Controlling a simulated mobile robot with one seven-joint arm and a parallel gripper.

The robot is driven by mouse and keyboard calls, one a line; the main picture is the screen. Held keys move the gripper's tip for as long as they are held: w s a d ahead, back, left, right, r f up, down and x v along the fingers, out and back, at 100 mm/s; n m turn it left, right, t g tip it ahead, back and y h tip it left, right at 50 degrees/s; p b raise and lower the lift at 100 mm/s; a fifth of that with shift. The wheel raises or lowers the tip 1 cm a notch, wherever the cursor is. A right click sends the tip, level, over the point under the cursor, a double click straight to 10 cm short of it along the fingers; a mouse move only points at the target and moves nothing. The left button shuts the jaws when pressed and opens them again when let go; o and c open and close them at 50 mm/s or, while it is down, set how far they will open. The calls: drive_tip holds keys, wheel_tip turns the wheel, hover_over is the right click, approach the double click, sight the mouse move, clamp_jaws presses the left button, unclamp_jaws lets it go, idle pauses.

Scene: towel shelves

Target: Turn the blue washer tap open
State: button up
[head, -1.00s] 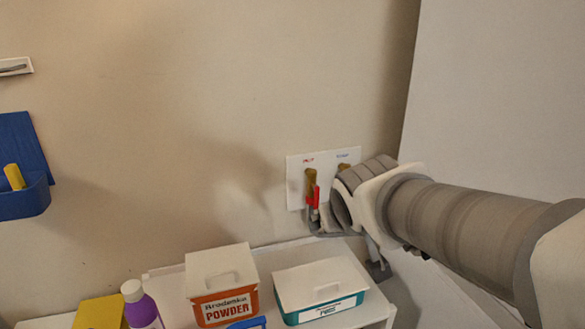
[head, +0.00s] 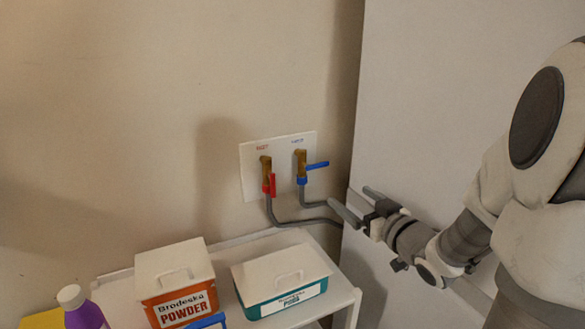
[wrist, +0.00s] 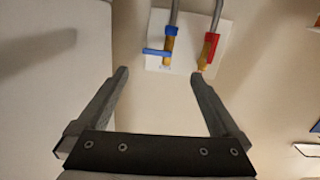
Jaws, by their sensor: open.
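The blue tap handle (head: 317,165) sticks out sideways to the right from its brass valve (head: 300,160) on the white wall plate (head: 279,150). In the wrist view the blue handle (wrist: 155,52) lies crosswise to its valve, beyond my fingertips. The red tap handle (head: 270,184), to its left, points down along its valve. My gripper (head: 351,196) is open and empty, below and to the right of the blue handle, apart from it. The wrist view shows both fingers (wrist: 160,75) spread with nothing between them.
Grey hoses (head: 300,222) run down from both taps. A white shelf (head: 345,300) below carries an orange powder box (head: 180,295), a teal box (head: 285,295) and a purple bottle (head: 85,312). A large pale panel (head: 430,90) stands on the right, close to my arm.

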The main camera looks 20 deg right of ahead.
sight(319, 166)
drive_tip(key=shift+t, duration=0.4)
drive_tip(key=w, duration=0.5)
drive_tip(key=w+a+b, duration=0.1)
drive_tip(key=w, duration=0.4)
drive_tip(key=w+a, duration=0.1)
drive_tip(key=w, duration=0.4)
drive_tip(key=shift+w+a, duration=0.1)
drive_tip(key=shift+w, duration=0.25)
drive_tip(key=c, duration=1.1)
